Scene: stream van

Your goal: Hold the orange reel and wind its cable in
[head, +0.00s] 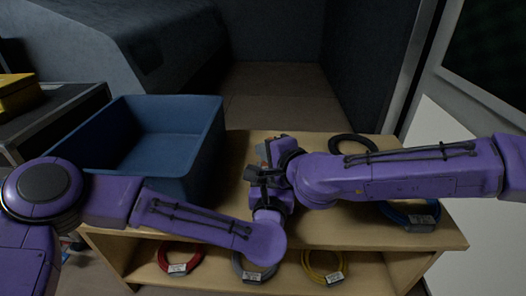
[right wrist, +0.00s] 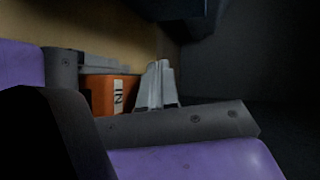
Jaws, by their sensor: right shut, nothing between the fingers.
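The orange reel (right wrist: 110,93) shows in the right wrist view as an orange block with a white label reading "IN". In the head view my arms mostly hide it, and its cable and crank cannot be made out. My right gripper (right wrist: 157,85) is shut and empty, its pale fingertips just right of the orange block; I cannot tell whether they touch it. In the head view my right arm reaches in from the right to the shelf top. My left gripper (head: 262,178) is a dark shape close to the right one at the shelf's middle; its fingers are hidden.
A blue bin (head: 165,183) stands left on the wooden shelf unit (head: 325,235). A black cable coil (head: 352,141) and a blue coil (head: 410,222) lie on the right. Red (head: 180,267), grey (head: 251,272) and yellow (head: 325,275) coils lie on the lower shelf. A wall bounds the right.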

